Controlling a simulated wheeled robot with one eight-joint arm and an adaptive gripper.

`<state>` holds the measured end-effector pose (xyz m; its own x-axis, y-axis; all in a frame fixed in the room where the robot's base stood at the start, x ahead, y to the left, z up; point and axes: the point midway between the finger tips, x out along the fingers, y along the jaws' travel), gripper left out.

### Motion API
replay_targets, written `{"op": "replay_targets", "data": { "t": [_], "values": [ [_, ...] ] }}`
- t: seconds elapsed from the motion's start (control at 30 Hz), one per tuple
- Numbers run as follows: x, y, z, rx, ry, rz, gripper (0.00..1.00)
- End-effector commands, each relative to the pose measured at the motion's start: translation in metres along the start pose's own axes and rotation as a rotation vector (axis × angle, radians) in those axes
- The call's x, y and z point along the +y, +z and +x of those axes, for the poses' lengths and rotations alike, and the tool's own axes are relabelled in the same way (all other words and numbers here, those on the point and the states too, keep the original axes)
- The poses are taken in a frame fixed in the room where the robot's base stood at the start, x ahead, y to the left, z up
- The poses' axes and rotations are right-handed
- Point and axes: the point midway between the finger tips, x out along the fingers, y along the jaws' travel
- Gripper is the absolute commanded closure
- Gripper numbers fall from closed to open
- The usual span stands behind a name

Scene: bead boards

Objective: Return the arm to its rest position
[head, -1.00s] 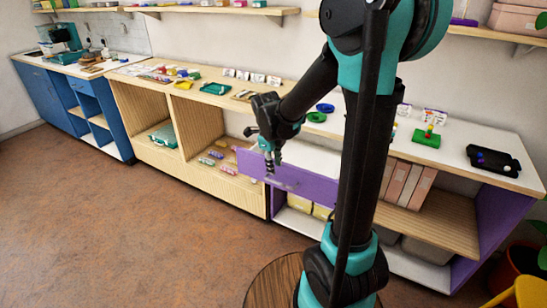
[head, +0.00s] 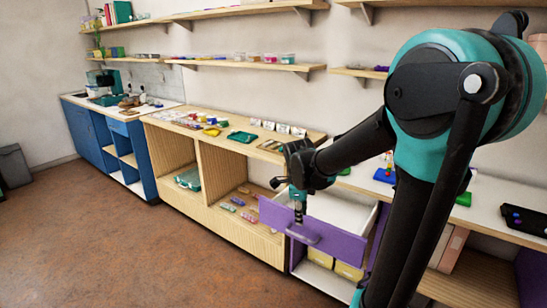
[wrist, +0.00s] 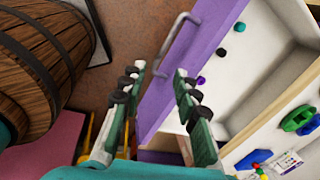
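My gripper (head: 298,212) is at the front of the open purple drawer (head: 345,243), close to its handle (head: 303,234). In the wrist view, my gripper (wrist: 160,74) is open, with its two fingers apart and nothing between them. The drawer handle (wrist: 178,42) is just beyond the fingertips there; I cannot tell whether they touch it. The drawer's white inside holds a green bead (wrist: 240,27) and a dark bead (wrist: 221,52). A purple bead (wrist: 200,80) shows near the right finger. My arm is bent and reaches out to the left.
The counter's right part holds a black tray (head: 525,220); a green tray (head: 242,137) lies further left. Wall shelves (head: 245,65) run above. A wooden barrel (wrist: 38,60) stands at the left in the wrist view. The brown floor (head: 150,245) is clear at left.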

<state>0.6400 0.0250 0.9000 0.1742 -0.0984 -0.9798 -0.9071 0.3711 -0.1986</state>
Motion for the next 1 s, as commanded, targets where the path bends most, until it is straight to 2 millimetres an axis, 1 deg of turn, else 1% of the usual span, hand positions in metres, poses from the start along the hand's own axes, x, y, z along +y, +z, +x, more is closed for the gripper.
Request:
{"op": "replay_targets", "data": {
  "t": [0.03, 0.3, 0.7, 0.8, 0.9, 1.0],
  "values": [
    [0.006, -0.009, 0.002, -0.008, -0.005, -0.083, 0.69],
    [0.039, -0.048, 0.014, -0.048, -0.057, -0.642, 0.69],
    [0.094, -0.096, 0.035, -0.033, -0.179, -1.460, 0.69],
    [0.107, -0.104, 0.041, -0.016, -0.208, -1.640, 0.69],
    [0.116, -0.110, 0.045, 0.005, -0.233, -1.781, 0.69],
    [0.123, -0.114, 0.048, 0.020, -0.246, -1.874, 0.69]
  ]
}}
